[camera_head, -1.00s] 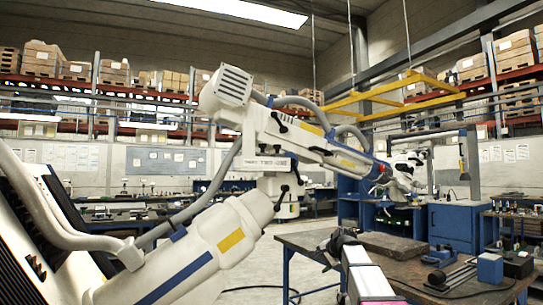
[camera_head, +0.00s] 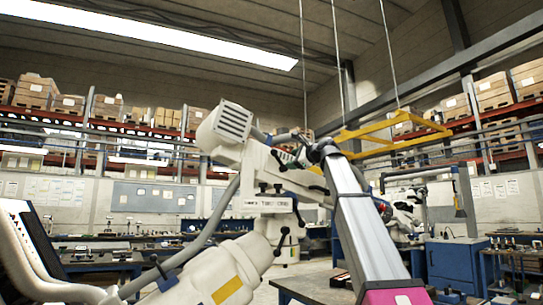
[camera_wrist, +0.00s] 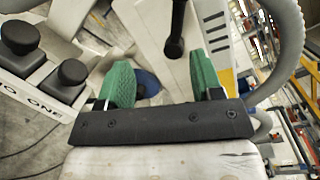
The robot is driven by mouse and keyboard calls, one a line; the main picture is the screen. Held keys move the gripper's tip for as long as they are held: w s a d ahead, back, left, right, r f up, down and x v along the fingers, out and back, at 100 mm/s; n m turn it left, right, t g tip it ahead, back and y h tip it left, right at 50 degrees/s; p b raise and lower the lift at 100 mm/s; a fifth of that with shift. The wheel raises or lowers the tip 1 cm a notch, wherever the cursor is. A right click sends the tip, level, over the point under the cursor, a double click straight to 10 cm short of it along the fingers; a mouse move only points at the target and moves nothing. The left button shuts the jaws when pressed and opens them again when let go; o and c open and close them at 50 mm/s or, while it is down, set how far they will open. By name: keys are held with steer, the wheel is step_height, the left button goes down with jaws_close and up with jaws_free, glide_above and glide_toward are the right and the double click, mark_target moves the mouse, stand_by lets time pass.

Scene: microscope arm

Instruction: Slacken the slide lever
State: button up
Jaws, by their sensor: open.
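The white microscope arm (camera_head: 262,160) has blue and yellow markings and stretches across the middle of the head view. Several black levers are on it, one (camera_head: 281,236) low on its joint block. In the wrist view a black lever with a rounded end (camera_wrist: 175,45) points down between and beyond my fingertips; I cannot tell whether it is the slide lever. My gripper (camera_wrist: 162,82) has two green pads set wide apart, open, with nothing held.
Two black knobs (camera_wrist: 46,58) on a white lettered panel stand left of my fingers. A grey hose (camera_wrist: 284,50) curves close on the right. A workbench (camera_head: 315,287), blue cabinet (camera_head: 455,262) and yellow overhead frame (camera_head: 390,132) stand around the microscope.

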glide_toward(274, 153)
steer(key=w, duration=0.2)
steer(key=shift+y, duration=0.4)
steer(key=x, duration=0.9)
steer(key=shift+w+a, duration=0.25)
steer(key=shift+w, duration=0.1)
jaws_close()
steer(key=shift+w, duration=0.15)
